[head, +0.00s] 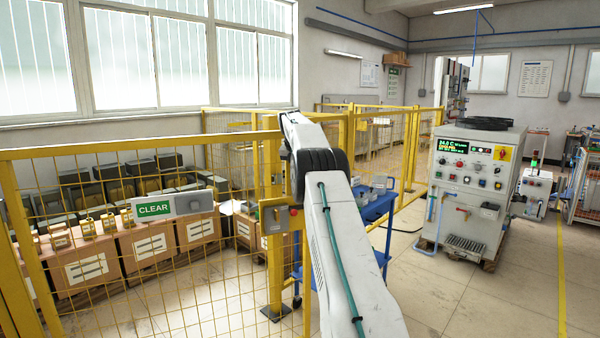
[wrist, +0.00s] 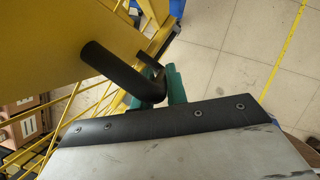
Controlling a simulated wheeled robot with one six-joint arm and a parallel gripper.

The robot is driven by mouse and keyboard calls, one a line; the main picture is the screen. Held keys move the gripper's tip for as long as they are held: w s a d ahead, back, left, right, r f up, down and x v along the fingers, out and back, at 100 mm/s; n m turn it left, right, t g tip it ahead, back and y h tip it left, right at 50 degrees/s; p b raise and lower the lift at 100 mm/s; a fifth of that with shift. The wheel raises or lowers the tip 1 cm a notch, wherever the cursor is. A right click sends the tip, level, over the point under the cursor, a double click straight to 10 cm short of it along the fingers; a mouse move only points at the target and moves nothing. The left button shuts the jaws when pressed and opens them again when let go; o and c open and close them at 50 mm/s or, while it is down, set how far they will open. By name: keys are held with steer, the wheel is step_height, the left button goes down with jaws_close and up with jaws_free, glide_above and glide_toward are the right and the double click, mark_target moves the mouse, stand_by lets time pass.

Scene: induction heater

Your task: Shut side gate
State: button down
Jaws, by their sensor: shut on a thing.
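A yellow mesh gate panel (head: 150,245) fills the left of the head view, with a green and white CLEAR sign (head: 153,209) on it. Its right end is by a yellow post (head: 272,180) with a grey latch box (head: 275,215). I cannot tell if a gap is left there. In the wrist view a black bar handle (wrist: 118,68) stands out from a flat yellow plate (wrist: 85,35). My gripper (wrist: 160,88), with green fingers, is shut on the handle's end. In the head view my arm hides my gripper and the handle.
Behind the mesh stand several cardboard boxes (head: 95,260) and dark metal parts. A blue cart (head: 375,215) is just right of my arm. The heater cabinet (head: 475,190) stands further right with a hose on the floor. The floor at the right front is clear.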

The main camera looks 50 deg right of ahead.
steer(key=shift+w+a, duration=0.2)
steer(key=shift+w, duration=0.15)
steer(key=shift+d, duration=0.1)
steer(key=c, duration=1.4)
jaws_free()
steer(key=shift+s+d, duration=0.2)
steer(key=v, duration=0.8)
